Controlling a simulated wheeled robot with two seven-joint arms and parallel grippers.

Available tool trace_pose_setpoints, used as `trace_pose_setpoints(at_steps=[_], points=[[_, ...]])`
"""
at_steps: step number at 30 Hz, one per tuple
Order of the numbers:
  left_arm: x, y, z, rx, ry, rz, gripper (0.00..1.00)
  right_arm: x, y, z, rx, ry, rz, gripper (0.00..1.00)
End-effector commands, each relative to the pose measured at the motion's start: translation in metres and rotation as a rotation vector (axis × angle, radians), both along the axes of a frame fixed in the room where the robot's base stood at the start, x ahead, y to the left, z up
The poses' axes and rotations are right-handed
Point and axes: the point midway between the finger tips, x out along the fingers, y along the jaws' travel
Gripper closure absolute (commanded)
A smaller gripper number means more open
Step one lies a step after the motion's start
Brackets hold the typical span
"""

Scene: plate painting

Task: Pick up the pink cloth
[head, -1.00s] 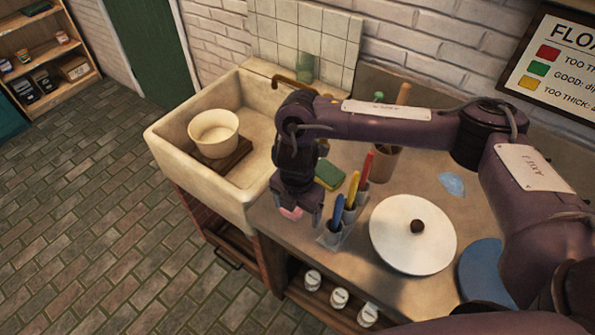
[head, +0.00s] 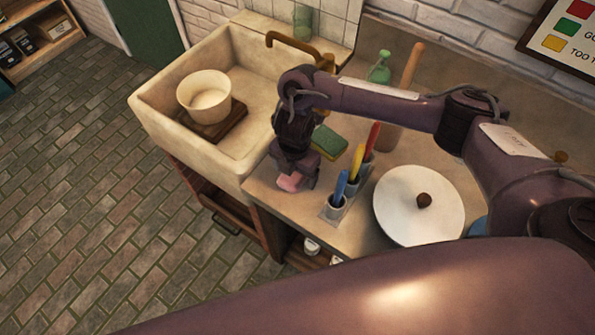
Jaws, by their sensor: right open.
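The pink cloth (head: 289,182) lies at the front left corner of the metal counter, beside the sink. My right gripper (head: 298,180) is right above it, pointing down, with its fingers around or beside the cloth; I cannot tell which. The gripper is open and covers part of the cloth. My left gripper is not in the head view.
A pen holder with blue, yellow and red handles (head: 340,188) stands close to the right of the gripper. A green and yellow sponge (head: 328,141) lies behind it. The sink (head: 152,113) with a bowl (head: 205,96) is left.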

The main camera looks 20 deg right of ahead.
Motion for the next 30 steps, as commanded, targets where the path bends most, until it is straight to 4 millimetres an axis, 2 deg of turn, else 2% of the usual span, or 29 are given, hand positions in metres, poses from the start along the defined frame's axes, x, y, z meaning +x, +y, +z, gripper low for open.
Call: trace_pose_setpoints(at_steps=[3,7,18,26,30], points=[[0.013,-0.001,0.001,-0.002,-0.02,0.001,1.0,0.0,0.0,-0.001,0.001,-0.002,0.0,0.18],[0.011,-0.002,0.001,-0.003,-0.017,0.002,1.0,0.0,0.0,0.0,0.001,-0.001,0.0,0.19],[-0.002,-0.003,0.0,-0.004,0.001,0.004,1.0,0.001,0.0,0.0,0.001,-0.001,0.0,0.66],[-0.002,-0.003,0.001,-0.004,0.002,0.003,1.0,0.001,0.0,0.002,0.001,-0.002,0.0,0.66],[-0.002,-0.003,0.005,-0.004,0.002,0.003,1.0,0.002,0.0,0.012,0.0,-0.005,0.0,0.67]])
